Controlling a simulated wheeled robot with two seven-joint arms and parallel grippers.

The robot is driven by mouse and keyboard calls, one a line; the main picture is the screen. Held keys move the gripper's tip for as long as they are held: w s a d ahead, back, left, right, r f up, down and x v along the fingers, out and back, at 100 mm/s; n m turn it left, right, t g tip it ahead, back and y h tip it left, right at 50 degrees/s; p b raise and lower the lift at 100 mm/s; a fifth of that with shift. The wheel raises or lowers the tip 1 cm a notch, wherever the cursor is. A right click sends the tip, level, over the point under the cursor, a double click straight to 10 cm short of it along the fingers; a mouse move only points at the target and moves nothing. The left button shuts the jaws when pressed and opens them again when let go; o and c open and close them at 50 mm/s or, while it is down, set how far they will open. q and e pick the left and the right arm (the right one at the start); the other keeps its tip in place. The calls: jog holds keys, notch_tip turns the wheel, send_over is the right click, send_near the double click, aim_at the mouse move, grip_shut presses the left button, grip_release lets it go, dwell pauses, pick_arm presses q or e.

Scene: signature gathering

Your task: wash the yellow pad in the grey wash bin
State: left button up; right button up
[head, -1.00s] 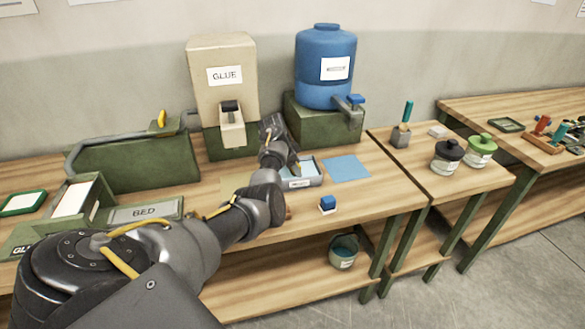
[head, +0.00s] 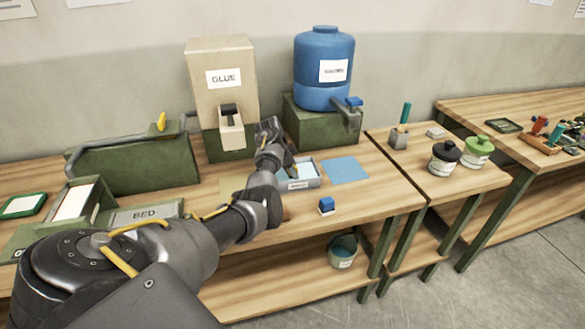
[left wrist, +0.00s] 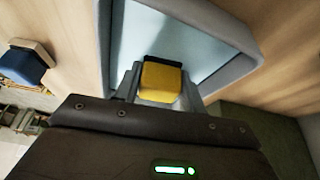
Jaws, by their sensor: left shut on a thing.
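The grey wash bin (head: 303,184) is a shallow tray with pale blue water, standing on the bench in front of the blue tank. In the left wrist view its grey rim (left wrist: 232,82) frames the water. My left gripper (head: 287,166) is at the bin's left part, pointing down. It is shut on the yellow pad (left wrist: 162,82), which has a dark edge and shows between the fingers against the water. In the head view the gripper hides the pad. I cannot tell whether the pad touches the water. My right gripper is not in view.
A blue-handled pad (head: 326,205) sits on the bench in front of the bin. A blue sheet (head: 346,169) lies to the bin's right. The glue dispenser (head: 222,80) and blue tank (head: 324,70) stand behind. A bucket (head: 342,250) is on the lower shelf.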

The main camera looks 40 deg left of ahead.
pick_arm(q)
jog(key=shift+w+d, duration=0.15)
jog(key=shift+w, duration=0.1)
jog(key=shift+w+d, duration=0.25)
jog(key=shift+w, duration=0.05)
jog(key=shift+s+a, duration=0.1)
dwell(0.4)
jog(key=shift+s+a+p, duration=0.15)
jog(key=shift+s+p, duration=0.1)
jog(key=shift+p, duration=0.2)
jog(key=shift+s+a, duration=0.15)
jog(key=shift+w, duration=0.2)
jog(key=shift+w+d, duration=0.3)
jog(key=shift+d, duration=0.1)
notch_tip(320, 180, up, 7)
jog(key=p, duration=0.7)
